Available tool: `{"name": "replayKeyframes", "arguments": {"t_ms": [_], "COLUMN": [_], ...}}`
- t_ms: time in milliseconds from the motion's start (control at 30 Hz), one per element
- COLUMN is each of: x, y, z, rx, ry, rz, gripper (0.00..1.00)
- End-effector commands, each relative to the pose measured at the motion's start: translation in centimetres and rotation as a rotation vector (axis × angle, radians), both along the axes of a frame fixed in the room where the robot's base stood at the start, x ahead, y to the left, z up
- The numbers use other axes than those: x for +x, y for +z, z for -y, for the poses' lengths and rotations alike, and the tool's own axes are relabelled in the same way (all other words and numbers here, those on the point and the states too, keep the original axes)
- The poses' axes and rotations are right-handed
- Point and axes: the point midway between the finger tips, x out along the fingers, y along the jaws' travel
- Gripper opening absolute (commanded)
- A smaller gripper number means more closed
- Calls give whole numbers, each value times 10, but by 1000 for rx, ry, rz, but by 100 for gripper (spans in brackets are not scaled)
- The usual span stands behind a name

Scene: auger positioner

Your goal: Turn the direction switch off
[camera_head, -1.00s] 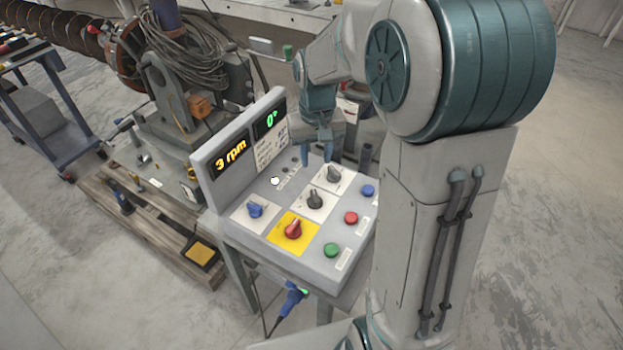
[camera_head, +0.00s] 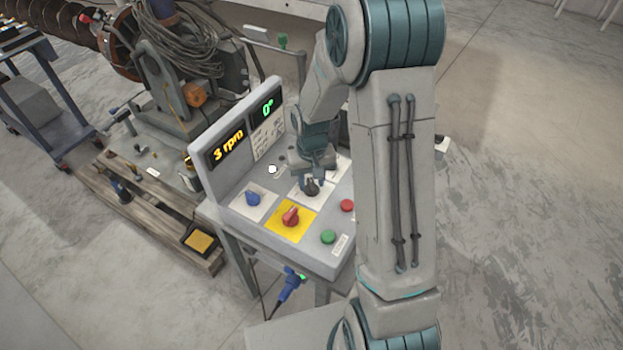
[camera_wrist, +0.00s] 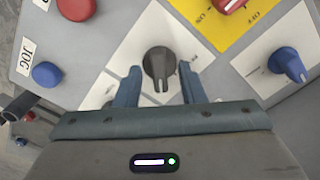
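The control panel (camera_head: 262,212) stands in front of me. A black knob on a white plate sits in its middle; it shows in the head view (camera_head: 311,188) and in the wrist view (camera_wrist: 160,64). The plate's lettering is partly hidden and too small to read. My gripper (camera_wrist: 160,84) is open, with one finger on each side of the black knob; it is also over the knob in the head view (camera_head: 312,182). I cannot tell whether the fingers touch it. The knob's white mark points toward my gripper's palm in the wrist view.
A red knob (camera_head: 290,216) on a yellow ON/OFF plate and a blue knob (camera_head: 253,198) are close by. Red (camera_head: 347,205) and green (camera_head: 328,237) buttons sit to the right, and a blue JOG button (camera_wrist: 47,74) too. The display (camera_head: 228,149) reads 3 rpm and 0°.

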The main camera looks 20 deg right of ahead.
Motion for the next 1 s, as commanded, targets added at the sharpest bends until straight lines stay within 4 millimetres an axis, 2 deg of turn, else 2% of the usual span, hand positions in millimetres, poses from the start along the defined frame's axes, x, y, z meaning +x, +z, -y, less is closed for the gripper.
{"name": "replayKeyframes", "arguments": {"t_ms": [333, 367, 400, 500, 767, 1000], "x": [0, 0, 0, 0, 0, 0], "y": [-4, -4, -4, -4, -4, -5], "z": [0, 0, 0, 0, 0, 0], "rx": [0, 0, 0, 0, 0, 0], "ry": [0, 0, 0, 0, 10, 100], "rz": [-1, -1, -1, 0, 0, 2], "gripper": [36, 34, 22, 0, 0, 0]}}
